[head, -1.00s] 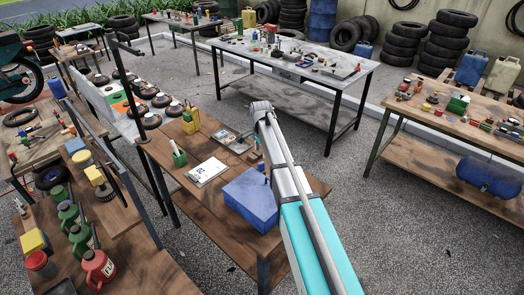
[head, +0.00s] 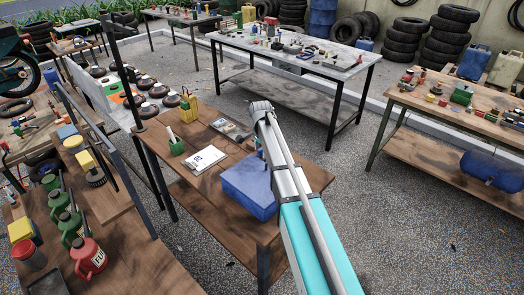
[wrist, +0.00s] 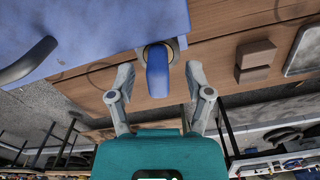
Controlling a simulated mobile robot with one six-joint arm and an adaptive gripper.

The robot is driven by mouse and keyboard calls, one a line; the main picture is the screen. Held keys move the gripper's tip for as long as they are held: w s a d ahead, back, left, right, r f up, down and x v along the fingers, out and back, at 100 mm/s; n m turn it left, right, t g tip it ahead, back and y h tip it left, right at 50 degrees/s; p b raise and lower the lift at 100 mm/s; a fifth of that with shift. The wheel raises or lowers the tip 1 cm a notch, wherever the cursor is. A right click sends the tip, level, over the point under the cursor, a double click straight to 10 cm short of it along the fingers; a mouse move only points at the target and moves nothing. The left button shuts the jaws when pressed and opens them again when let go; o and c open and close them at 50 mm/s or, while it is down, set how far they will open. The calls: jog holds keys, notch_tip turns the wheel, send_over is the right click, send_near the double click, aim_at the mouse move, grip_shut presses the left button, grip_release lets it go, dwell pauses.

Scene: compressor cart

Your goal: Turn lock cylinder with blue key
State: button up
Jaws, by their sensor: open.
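The blue key (wrist: 157,72) shows in the wrist view as a rounded blue grip in front of a round metal lock cylinder (wrist: 158,50). The cylinder is at the edge of a blue box (wrist: 85,30). My gripper (wrist: 158,82) is open, with one finger on each side of the key and gaps between the fingers and the key. In the head view the blue box (head: 249,188) sits on a wooden bench, beside my arm. My arm hides most of the gripper there, and the lock is not clearly visible.
The wooden bench (head: 222,160) also holds a white paper (head: 206,158), a green holder (head: 177,146) and a yellow can (head: 187,110). A brown block (wrist: 255,60) and a grey tray (wrist: 302,52) lie right of the key. A grey-topped table (head: 240,42) stands behind.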

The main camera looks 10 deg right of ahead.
jog(key=shift+f+b, duration=0.35)
jog(key=shift+f, duration=0.2)
grip_shut()
